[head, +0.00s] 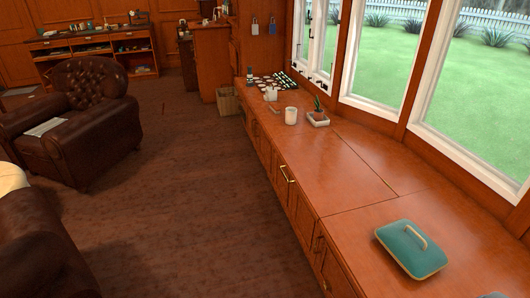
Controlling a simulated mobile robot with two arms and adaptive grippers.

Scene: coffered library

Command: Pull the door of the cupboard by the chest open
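A long low wooden cabinet (347,168) runs under the windows on the right. Its front has several panelled doors, and the ones I can make out look shut. A brass handle (286,174) sits on its front near the middle, and another handle (320,244) shows nearer to me. A taller wooden cabinet (213,60) stands at the far end. I cannot tell which piece is the chest or which cupboard stands by it.
Leather armchairs (84,95) are on the left. A wooden bin (229,103) stands by the far cabinet. The carpet (180,190) between is clear.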

